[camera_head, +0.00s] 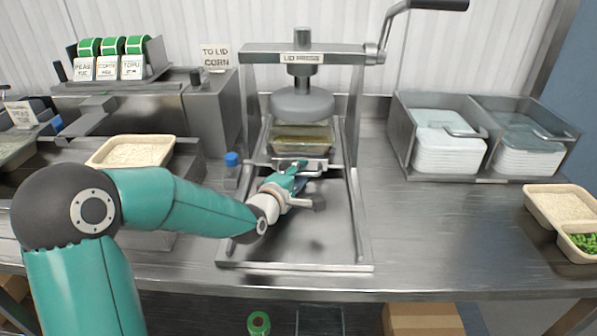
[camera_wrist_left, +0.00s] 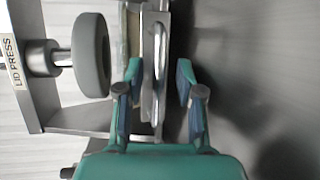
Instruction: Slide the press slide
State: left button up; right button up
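The lid press (camera_head: 303,60) stands at the back middle of the bench, with its crank at the upper right and its round grey press head (camera_head: 302,104) above the slide. The press slide (camera_head: 318,168) lies under the head, and a clear-lidded tray (camera_head: 300,137) sits on it. My left gripper (camera_head: 298,176) is at the slide's front handle. In the left wrist view the gripper (camera_wrist_left: 158,88) is open, with the metal handle bar (camera_wrist_left: 159,50) between its fingers and gaps showing on both sides. My right gripper is out of view.
Two metal bins with clear lids (camera_head: 437,140) stand at the right. Filled trays (camera_head: 560,206) sit at the right edge. A rice tray (camera_head: 131,152) and a blue-capped bottle (camera_head: 232,165) are left of the press. The front rails (camera_head: 295,266) enclose bare metal.

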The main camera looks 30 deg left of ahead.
pick_arm(q)
jog(key=shift+w, duration=0.1)
jog(key=shift+c, duration=0.4)
grip_shut()
jog(key=shift+a+f, duration=0.1)
